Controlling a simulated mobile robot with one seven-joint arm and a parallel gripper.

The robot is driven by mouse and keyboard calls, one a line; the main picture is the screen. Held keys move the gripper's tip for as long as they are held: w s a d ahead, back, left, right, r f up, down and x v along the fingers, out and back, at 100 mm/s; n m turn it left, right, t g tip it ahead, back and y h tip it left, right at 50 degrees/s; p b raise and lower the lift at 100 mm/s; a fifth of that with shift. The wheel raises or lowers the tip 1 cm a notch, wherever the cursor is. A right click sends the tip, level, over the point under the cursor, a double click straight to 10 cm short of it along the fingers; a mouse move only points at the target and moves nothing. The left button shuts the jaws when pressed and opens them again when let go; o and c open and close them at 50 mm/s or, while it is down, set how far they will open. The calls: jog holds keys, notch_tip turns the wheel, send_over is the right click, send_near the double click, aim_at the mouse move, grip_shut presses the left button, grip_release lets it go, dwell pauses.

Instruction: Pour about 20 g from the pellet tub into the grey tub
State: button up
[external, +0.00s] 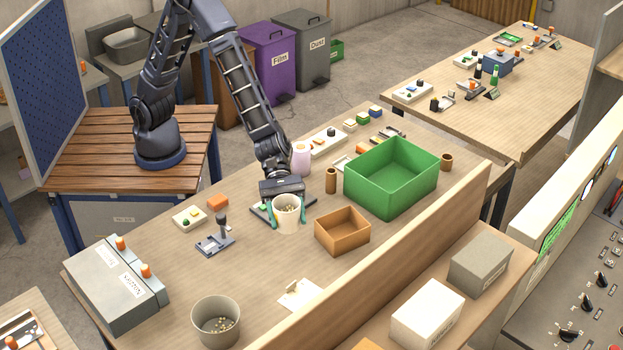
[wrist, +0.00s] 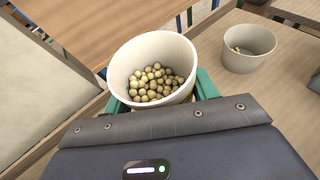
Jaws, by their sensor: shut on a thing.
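The pellet tub (external: 287,222) is a cream, round, open tub. My gripper (external: 288,216) is shut on it, with teal fingers on either side. In the wrist view the pellet tub (wrist: 122,67) holds many tan pellets (wrist: 153,82) and looks close to upright. The external view does not show clearly whether its base is clear of the table. The grey tub (external: 215,335) stands upright on the table at the lower left of the external view, apart from my gripper. A few pellets lie on its floor. It also shows in the wrist view (wrist: 245,60), at upper right.
An orange-brown box (external: 342,242), a green crate (external: 391,202) and a brown cylinder (external: 330,181) stand to the right. A grey control box (external: 112,290) stands at left. The table between both tubs is mostly clear.

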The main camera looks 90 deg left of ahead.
jog(key=s+d+r+m+g, duration=0.1)
jog(key=s+d+m+g, duration=0.1)
jog(key=s+d, duration=0.6)
jog(key=s+d+r+m+g, duration=0.1)
jog(key=s+d+m+g, duration=0.3)
jog(key=s, duration=0.9)
jog(key=s+d+g, duration=0.1)
jog(key=s+d, duration=0.6)
jog(key=s, duration=0.3)
notch_tip(320, 180, down, 15)
jog(key=shift+d+r, duration=0.15)
jog(key=shift+w+r+g, duration=0.1)
jog(key=shift+w+g, duration=0.05)
jog(key=shift+g, duration=0.15)
jog(key=w+r+n+g+h, duration=0.1)
jog(key=w+r+n+g, duration=0.4)
jog(key=n, duration=0.4)
jog(key=shift+d+r+n, duration=0.3)
jog(key=shift+d+r, duration=0.15)
jog(key=shift+r, duration=0.3)
jog(key=shift+w+f+n+g+h, duration=0.1)
jog(key=shift+f+n+g+h, duration=0.15)
jog(key=shift+n+h, duration=0.25)
